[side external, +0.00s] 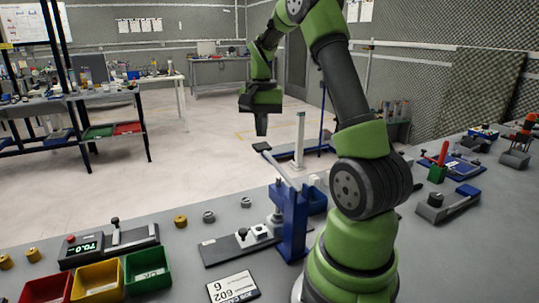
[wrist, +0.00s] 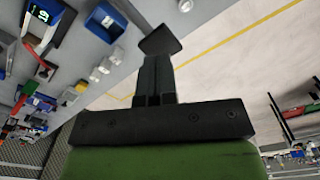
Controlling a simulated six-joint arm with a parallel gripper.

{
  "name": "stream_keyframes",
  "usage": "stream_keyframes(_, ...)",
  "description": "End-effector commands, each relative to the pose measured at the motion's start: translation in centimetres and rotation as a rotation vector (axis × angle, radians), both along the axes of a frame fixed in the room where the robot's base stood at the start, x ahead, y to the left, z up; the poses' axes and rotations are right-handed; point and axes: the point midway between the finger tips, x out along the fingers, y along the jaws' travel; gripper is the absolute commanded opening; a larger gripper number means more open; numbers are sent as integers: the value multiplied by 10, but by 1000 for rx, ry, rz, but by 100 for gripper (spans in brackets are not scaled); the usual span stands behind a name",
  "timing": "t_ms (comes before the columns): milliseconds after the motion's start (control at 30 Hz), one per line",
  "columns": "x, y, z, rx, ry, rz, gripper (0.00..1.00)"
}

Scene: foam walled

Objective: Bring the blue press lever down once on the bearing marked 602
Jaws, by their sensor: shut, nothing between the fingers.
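The blue press (side external: 293,222) stands upright on the bench left of my arm's base. Its pale lever bar (side external: 279,167) slants up and left from the top of the press to a dark handle (side external: 262,146), so the lever is raised. My gripper (side external: 262,132) is shut and empty, pointing down, with its tips just above the handle in the side view. In the wrist view a dark flat block (wrist: 160,39), probably that handle, shows just past the fingertips (wrist: 155,60); contact cannot be told. A card marked 602 (side external: 233,287) lies before the press. The bearing under the ram is too small to make out.
Red (side external: 46,289), yellow (side external: 97,282) and green (side external: 148,266) bins stand at left beside a gauge with a display (side external: 88,246). Several small brass and grey rings lie behind them. A pale post (side external: 299,140) rises behind the press.

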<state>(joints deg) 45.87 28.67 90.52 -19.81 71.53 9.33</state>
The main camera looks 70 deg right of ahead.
Motion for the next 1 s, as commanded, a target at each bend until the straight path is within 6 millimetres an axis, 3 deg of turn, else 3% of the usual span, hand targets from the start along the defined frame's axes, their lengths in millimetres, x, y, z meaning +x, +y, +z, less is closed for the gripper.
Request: stream_keyframes(1000, 0, 0, -26, 1, 0, 0, 0)
